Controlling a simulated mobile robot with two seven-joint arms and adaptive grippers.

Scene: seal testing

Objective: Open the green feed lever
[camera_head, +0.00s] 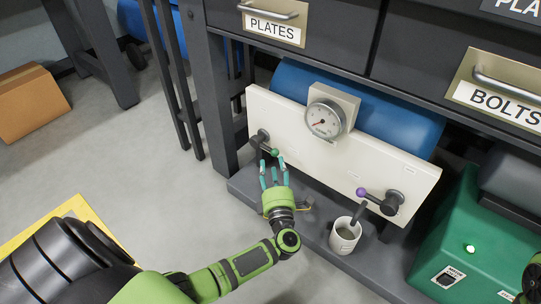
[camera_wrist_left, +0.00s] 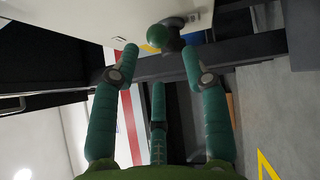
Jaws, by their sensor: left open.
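The green feed lever (camera_head: 275,152) has a round green knob and sits at the left end of a cream panel (camera_head: 375,173). Its dark pivot is at the panel's left. My left gripper (camera_head: 273,171) is open just below and in front of the knob, fingers pointing toward the panel. In the left wrist view, the green knob (camera_wrist_left: 158,37) lies ahead of the spread teal fingers (camera_wrist_left: 160,62), roughly centred between the two upper tips. No finger clearly touches it. My right gripper does not show.
A purple-knobbed lever (camera_head: 362,193) is at the panel's right. A dial gauge (camera_head: 325,119) is above, and a white cup (camera_head: 345,236) stands on the dark ledge. A green machine (camera_head: 463,235) is at right. Drawers (camera_head: 340,30) overhang the panel.

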